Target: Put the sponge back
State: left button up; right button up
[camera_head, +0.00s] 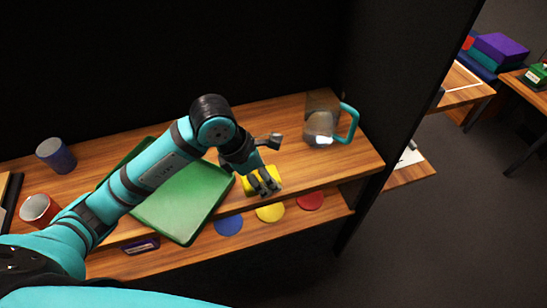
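The yellow sponge (248,187) lies on the wooden shelf top, just right of the green tray (180,236). My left gripper (265,189) is over the sponge and hides part of it. Its dark fingers point down at the sponge. I cannot tell whether they are closed on it or only above it. My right gripper is not in view.
A clear pitcher (322,122) with a teal handle stands at the right. A blue cup (56,155) and a red cup (39,209) stand at the left. Blue (229,225), yellow (270,213) and red (311,200) discs lie on the lower shelf. Dark panels border the shelf.

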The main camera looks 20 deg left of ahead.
pick_arm(q)
send_over(271, 160)
jog(key=s, duration=0.3)
jog(key=shift+w+d+f+p, duration=0.1)
jog(key=shift+d+f+p, duration=0.15)
jog(key=shift+d+p, duration=0.2)
jog(key=shift+w+f, duration=0.1)
jog(key=shift+w, duration=0.15)
jog(key=shift+f, duration=0.2)
notch_tip(271, 160, down, 3)
jog(key=shift+p, duration=0.3)
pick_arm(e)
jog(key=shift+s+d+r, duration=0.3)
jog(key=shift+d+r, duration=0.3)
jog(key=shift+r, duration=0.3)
pick_arm(q)
jog(key=shift+f, duration=0.1)
jog(key=shift+f, duration=0.15)
jog(key=o, duration=1.1)
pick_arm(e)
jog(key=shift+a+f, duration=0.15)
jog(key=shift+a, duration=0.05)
